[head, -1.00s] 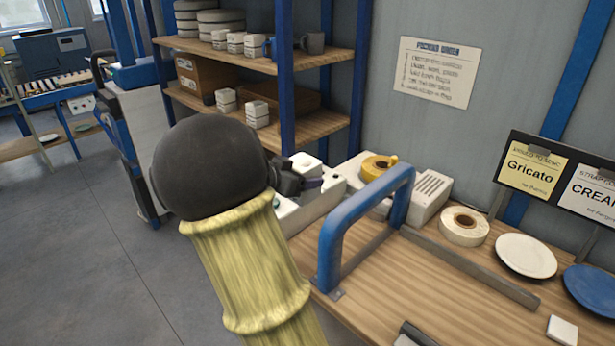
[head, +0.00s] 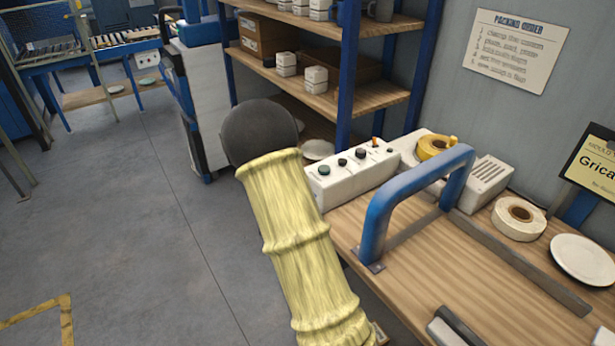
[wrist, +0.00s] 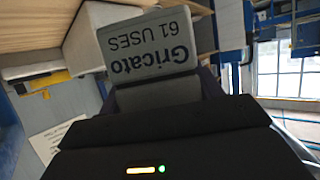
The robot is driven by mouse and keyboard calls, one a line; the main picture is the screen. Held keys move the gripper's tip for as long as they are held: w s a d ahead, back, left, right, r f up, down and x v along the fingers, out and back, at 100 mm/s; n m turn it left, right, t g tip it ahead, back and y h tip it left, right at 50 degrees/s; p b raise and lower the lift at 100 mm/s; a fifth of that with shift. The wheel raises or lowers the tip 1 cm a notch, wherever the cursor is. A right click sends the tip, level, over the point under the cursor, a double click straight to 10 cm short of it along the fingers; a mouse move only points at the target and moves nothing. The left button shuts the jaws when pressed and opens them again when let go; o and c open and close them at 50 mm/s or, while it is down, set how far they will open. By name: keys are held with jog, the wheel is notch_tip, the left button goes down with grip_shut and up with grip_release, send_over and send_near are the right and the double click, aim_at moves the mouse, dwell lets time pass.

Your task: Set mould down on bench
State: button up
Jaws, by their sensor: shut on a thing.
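The mould (wrist: 150,50) is a grey block lettered "Gricato 61 USES", upside down in the wrist view. My gripper (wrist: 160,110) is shut on it; dark gripper parts cover its near end. In the head view, my yellow-sleeved arm with its dark round end hides the gripper and mould. The wooden bench (head: 415,262) runs along the wall at the right of the head view. The arm's dark end is left of the bench's far end. I cannot tell the gap between mould and bench.
A blue arched handle (head: 408,195) stands up from the bench. Behind it are a white control box (head: 350,175), yellow tape (head: 437,146) and a white roll (head: 519,218). A white plate (head: 583,258) lies at right. Shelving (head: 380,98) stands behind. Bare wood shows in front of the metal rail.

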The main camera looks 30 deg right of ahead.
jog(key=s+a+f+n+t+y, duration=0.1)
jog(key=s+a+f+n+y, duration=0.1)
jog(key=a+f, duration=0.5)
jog(key=s+a+f+n+t+y, duration=0.1)
jog(key=s+a+f+n+y, duration=0.2)
jog(key=a+f, duration=0.5)
jog(key=shift+f+n+y, duration=0.25)
jog(key=shift+n+y, duration=0.55)
jog(key=shift+y, duration=0.3)
jog(key=shift+a, duration=0.15)
